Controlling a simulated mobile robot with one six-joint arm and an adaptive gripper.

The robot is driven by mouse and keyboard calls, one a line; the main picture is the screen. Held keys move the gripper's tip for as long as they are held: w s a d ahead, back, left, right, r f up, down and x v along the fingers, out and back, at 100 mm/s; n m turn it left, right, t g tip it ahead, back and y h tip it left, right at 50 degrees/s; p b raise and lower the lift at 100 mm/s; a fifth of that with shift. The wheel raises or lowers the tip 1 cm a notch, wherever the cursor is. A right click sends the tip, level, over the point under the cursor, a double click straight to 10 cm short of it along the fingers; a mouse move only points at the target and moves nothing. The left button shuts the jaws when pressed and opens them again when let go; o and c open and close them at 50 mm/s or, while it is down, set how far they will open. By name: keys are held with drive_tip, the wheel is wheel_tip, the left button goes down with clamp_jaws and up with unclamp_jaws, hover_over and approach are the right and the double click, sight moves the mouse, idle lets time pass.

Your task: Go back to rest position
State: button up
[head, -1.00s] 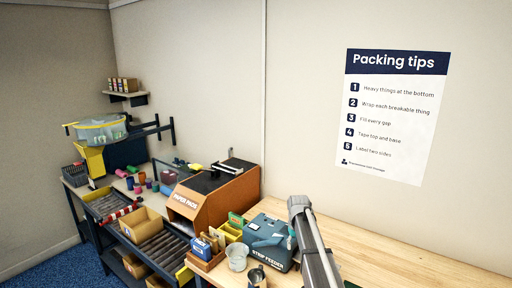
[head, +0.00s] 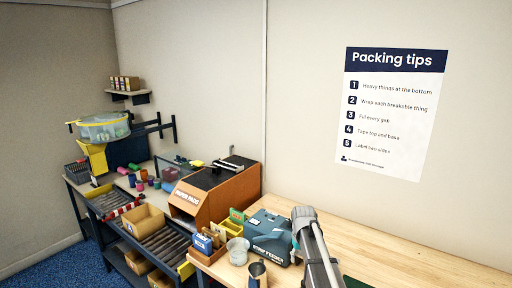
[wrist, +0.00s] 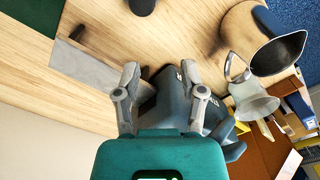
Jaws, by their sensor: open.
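In the wrist view my gripper (wrist: 160,85) is open, its two grey fingers apart with nothing held between them. The dark blue-grey strip feeder (wrist: 178,92) shows beyond and between the fingers; I cannot tell the gap to it. In the head view a grey link of my arm rises at the lower middle, in front of the bench and right of the strip feeder (head: 268,236). The fingers cannot be made out in the head view.
A metal jug (wrist: 276,50) and a pale grey cup (wrist: 252,104) stand near the strip feeder. The orange paper pads box (head: 215,203) is further left. A green mat (wrist: 28,12) lies on the wooden bench (head: 400,262), whose right part is largely clear.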

drive_tip(key=s+f+m+b, duration=0.1)
drive_tip(key=s+f+b, duration=0.1)
drive_tip(key=s, duration=2)
drive_tip(key=shift+s+d+m, duration=0.2)
drive_tip(key=shift+d+m, duration=0.1)
drive_tip(key=shift+d, duration=0.15)
